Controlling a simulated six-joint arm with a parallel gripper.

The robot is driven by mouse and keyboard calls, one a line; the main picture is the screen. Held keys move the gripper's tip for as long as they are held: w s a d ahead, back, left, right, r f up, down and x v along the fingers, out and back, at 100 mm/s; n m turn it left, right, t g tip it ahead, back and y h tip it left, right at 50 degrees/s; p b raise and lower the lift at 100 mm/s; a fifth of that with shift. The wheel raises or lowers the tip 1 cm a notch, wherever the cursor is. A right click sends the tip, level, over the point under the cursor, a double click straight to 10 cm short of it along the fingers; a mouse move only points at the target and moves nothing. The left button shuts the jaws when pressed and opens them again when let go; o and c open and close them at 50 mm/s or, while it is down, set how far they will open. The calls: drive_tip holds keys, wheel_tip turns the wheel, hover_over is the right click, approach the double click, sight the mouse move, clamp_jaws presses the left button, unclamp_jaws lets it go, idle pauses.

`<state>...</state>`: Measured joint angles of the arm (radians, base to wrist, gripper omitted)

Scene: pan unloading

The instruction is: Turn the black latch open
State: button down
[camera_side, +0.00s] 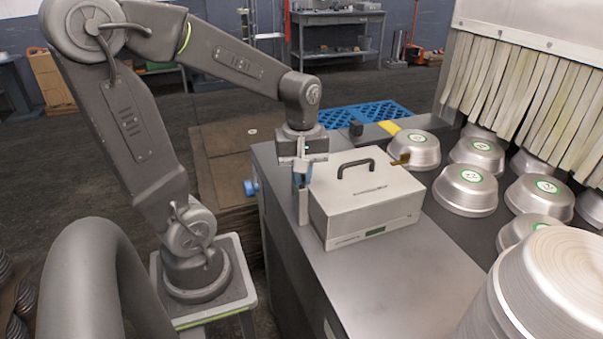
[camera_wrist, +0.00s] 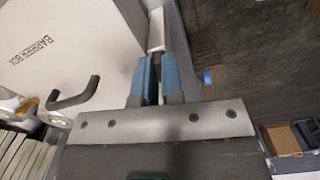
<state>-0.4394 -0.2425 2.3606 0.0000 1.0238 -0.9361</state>
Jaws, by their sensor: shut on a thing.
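A pale box (camera_side: 375,205) with a black carry handle (camera_side: 356,167) on its lid stands on the metal table. My gripper (camera_side: 302,178) points down at the box's left side, close against it. Its two blue fingers (camera_wrist: 153,80) are nearly together, with a narrow dark strip between them. The strip appears to be the black latch; most of it is hidden, so its turn angle cannot be told. A pale upright piece (camera_side: 303,207) shows just below the fingers at the box's side. The handle also shows in the wrist view (camera_wrist: 76,98).
A brown tab (camera_side: 401,159) sticks out at the box's right rear. Several upturned metal pans (camera_side: 465,190) stand to the right, before a strip curtain (camera_side: 520,85). A pan stack (camera_side: 555,285) fills the front right. The table (camera_side: 400,280) is clear before the box.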

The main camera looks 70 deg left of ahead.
drive_tip(key=shift+n, duration=1.1)
drive_tip(key=c, duration=1.2)
unclamp_jaws()
drive_tip(key=shift+c, duration=0.2)
drive_tip(key=shift+r, duration=0.1)
wheel_tip(320, 180, up, 14)
drive_tip(key=shift+f, duration=0.2)
